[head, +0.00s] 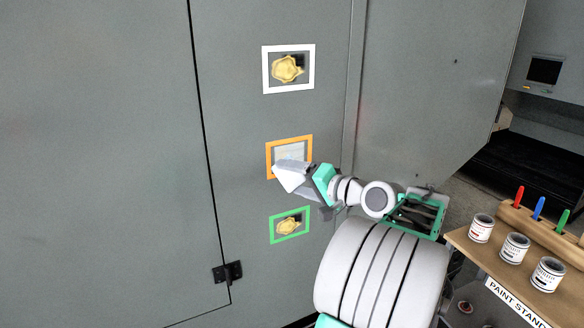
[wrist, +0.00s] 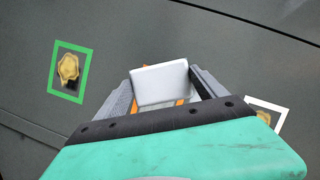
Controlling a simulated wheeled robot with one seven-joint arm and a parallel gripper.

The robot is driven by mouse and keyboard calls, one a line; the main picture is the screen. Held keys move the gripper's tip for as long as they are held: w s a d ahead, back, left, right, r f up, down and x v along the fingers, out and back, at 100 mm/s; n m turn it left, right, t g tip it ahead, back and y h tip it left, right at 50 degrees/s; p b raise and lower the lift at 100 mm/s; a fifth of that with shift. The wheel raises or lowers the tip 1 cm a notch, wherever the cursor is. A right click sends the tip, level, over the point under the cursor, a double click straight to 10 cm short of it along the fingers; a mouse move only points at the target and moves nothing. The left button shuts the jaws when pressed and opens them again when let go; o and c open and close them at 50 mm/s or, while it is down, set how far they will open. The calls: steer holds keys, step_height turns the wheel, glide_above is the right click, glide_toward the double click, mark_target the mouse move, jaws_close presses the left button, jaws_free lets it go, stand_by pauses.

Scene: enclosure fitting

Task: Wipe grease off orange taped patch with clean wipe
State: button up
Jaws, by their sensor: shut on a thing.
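The orange taped patch (head: 289,138) is the middle of three framed patches on the grey cabinet face. Inside its frame a pale area shows in the head view, partly covered by my gripper (head: 280,171). In the wrist view, strips of the orange tape (wrist: 180,101) show around a white wipe (wrist: 160,82). My gripper is shut on the wipe and holds it at the patch. I cannot tell whether the wipe touches the surface. No yellow grease shows in the visible part of the orange patch.
Yellow grease sits in the white taped patch (head: 288,69) above and the green taped patch (head: 289,226) below. A paint stand (head: 515,288) with several cans and coloured markers is at lower right.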

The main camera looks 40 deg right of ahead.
steer(key=w+d+r+p, duration=0.1)
steer(key=w+p, duration=0.2)
steer(key=w, duration=0.3)
steer(key=shift+d+r, duration=0.35)
steer(key=shift+w+d+p, duration=0.15)
steer(key=shift+w+p, duration=0.2)
steer(key=shift+w, duration=0.25)
steer(key=shift+w+d+p, duration=0.15)
steer(key=shift+w+p, duration=0.15)
steer(key=shift+w, duration=0.3)
stand_by(0.4)
steer(key=shift+s+d+p, duration=0.2)
steer(key=shift+d+p, duration=0.05)
steer(key=shift+d, duration=0.4)
steer(key=shift+s+d+p, duration=0.25)
steer(key=shift+d+p, duration=0.05)
steer(key=shift+d, duration=0.3)
steer(key=shift+s+d+p, duration=0.2)
steer(key=shift+d+p, duration=0.05)
steer(key=shift+d, duration=0.4)
steer(key=shift+w, duration=0.1)
steer(key=shift+w+a+r+b, duration=0.1)
steer(key=shift+w+a+b, duration=0.2)
steer(key=shift+a, duration=0.65)
steer(key=shift+w+a+b, duration=0.2)
steer(key=shift+w+a, duration=0.15)
steer(key=shift+a, duration=0.6)
steer(key=shift+s, duration=0.1)
